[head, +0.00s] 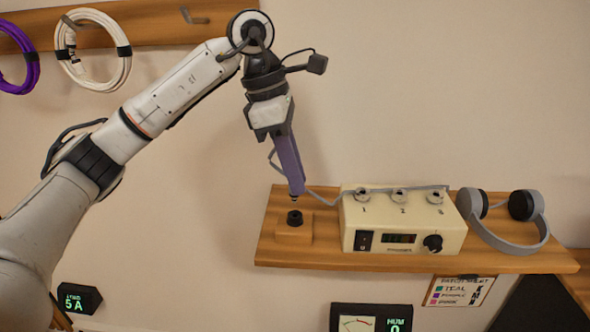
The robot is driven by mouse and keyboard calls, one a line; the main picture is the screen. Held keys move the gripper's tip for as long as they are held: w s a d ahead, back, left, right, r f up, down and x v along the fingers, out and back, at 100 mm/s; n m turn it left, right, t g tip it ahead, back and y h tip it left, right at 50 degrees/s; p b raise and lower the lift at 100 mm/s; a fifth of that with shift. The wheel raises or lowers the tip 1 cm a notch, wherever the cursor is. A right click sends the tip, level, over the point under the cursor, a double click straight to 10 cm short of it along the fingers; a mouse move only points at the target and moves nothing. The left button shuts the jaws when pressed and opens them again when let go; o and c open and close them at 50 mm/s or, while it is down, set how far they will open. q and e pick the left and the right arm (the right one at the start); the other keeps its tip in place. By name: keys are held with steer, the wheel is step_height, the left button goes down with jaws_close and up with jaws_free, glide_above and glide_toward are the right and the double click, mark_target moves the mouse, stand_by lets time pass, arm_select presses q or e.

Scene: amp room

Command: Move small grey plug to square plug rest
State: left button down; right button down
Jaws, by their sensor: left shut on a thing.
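My left gripper (296,189) points down on long purple fingers, shut on the small grey plug (295,198). Only the small dark tip of the plug shows below the fingertips; the rest of it is hidden. The square plug rest (291,236) is a wooden block at the left end of the shelf, with a round black piece (295,217) on top. The plug tip is just above this black piece, with a small gap in the picture. A thin grey cable (322,199) runs from beside my gripper towards the amp box. My right gripper is not in view.
A cream amp box (375,240) with sockets 1, 2 and 3 stands right of the rest on the wooden shelf (500,263). Grey headphones (513,243) lie at the right. A white cable coil (92,82) and a purple one hang at upper left.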

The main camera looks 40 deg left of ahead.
arm_select(q)
steer(key=shift+f+b, duration=1.15)
steer(key=shift+f, duration=0.3)
steer(key=shift+f+b, duration=0.3)
steer(key=shift+f, duration=0.35)
steer(key=c, duration=1.6)
jaws_free()
